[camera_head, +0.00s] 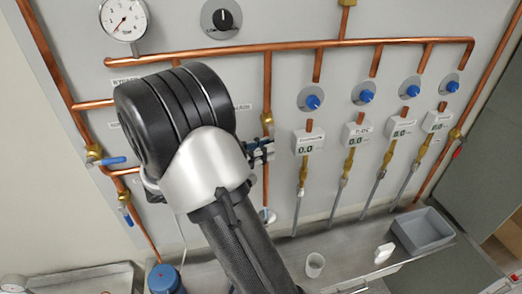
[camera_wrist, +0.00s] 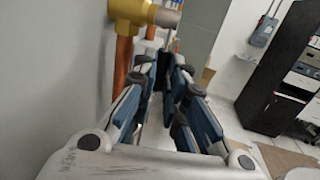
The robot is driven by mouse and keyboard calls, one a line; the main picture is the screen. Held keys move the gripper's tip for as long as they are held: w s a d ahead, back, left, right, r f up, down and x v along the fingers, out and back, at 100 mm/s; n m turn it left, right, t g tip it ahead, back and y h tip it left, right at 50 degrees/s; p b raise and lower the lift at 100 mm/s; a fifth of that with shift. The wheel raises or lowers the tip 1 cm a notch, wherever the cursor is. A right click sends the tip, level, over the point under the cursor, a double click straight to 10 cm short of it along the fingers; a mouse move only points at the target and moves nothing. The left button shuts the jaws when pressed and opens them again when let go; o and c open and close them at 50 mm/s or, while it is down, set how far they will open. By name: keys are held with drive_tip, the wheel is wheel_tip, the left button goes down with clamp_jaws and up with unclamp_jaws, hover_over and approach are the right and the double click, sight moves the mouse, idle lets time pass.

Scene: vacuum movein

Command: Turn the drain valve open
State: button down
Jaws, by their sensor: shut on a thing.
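A brass valve (camera_head: 267,118) sits on a vertical copper pipe, just above my gripper (camera_head: 262,152). I take it for the drain valve; no label naming it is legible. In the wrist view its yellow brass body (camera_wrist: 128,12) and grey stem (camera_wrist: 167,17) are at the top, beside the fingertips. My gripper in the wrist view (camera_wrist: 164,72) has its fingers near each other below the stem. It is shut on what seems to be the valve's handle, which is mostly hidden between the fingers.
Blue-handled valves (camera_head: 110,161) are on the left pipes, and a red-handled valve (camera_head: 457,137) is at the right. Several blue knobs (camera_head: 312,102) and displays (camera_head: 308,141) line the panel.

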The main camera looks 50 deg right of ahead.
drive_tip(key=c, duration=1.6)
unclamp_jaws()
drive_tip(key=shift+d, duration=0.1)
drive_tip(key=shift+c, duration=0.2)
drive_tip(key=v, duration=1.2)
drive_tip(key=shift+r, duration=0.1)
